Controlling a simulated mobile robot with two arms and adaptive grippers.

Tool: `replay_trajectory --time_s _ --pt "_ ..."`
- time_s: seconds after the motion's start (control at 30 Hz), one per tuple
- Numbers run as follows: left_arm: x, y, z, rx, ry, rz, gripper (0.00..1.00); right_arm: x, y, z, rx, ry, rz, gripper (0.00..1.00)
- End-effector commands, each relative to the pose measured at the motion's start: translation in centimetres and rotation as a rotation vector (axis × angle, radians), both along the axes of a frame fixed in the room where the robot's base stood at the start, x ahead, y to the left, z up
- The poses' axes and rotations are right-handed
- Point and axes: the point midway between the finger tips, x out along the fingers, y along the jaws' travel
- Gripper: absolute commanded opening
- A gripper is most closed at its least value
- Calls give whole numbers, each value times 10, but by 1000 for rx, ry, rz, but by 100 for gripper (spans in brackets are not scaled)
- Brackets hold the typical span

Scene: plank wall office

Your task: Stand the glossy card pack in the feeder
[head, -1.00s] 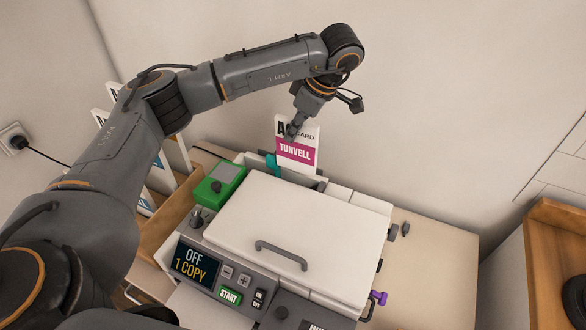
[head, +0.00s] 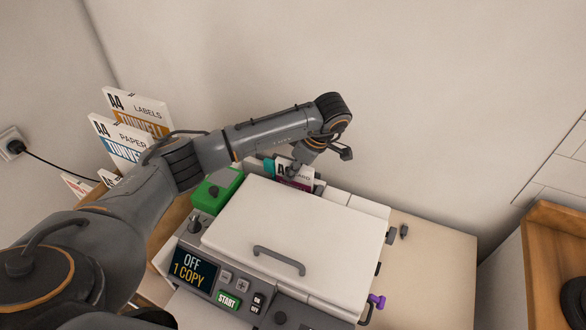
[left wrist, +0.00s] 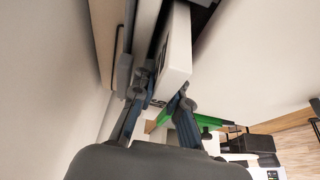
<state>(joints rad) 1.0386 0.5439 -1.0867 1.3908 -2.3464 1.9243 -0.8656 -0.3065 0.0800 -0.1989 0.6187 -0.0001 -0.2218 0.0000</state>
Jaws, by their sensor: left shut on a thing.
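The card pack (head: 295,173), white with a magenta band, is low behind the copier lid, its lower part hidden in the feeder (head: 319,187) at the copier's back. My left gripper (head: 297,166) is shut on the pack's upper part. In the left wrist view the pack (left wrist: 177,55) shows as a white block between the fingers of my left gripper (left wrist: 160,98). A teal piece (head: 269,168) stands beside the pack on the left. I cannot tell whether the pack touches the feeder's floor. My right gripper is out of view.
The copier has a white lid (head: 295,235) with a grey handle and a display (head: 193,268) reading "OFF 1 COPY". A green box (head: 216,190) sits at its left. Labels (head: 140,108) and paper (head: 117,140) packs stand further left.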

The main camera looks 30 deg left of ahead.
Motion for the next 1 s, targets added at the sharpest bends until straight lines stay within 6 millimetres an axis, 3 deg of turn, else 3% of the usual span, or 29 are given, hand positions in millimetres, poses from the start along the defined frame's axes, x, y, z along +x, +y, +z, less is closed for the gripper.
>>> replay_trajectory --time_s 0.17,0.2,0.23,0.63,0.77,1.0 --pt "0 0 -3 0 -1 0 0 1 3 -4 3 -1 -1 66" --pt "0 0 -2 -1 0 0 20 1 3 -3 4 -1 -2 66" --pt "0 0 -2 -1 0 0 24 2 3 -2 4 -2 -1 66" --pt "0 -1 3 0 -1 0 24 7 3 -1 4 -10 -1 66" --pt "2 -9 20 -1 -5 -3 24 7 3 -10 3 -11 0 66" --pt "3 -28 72 2 -6 -3 24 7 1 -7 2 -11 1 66"
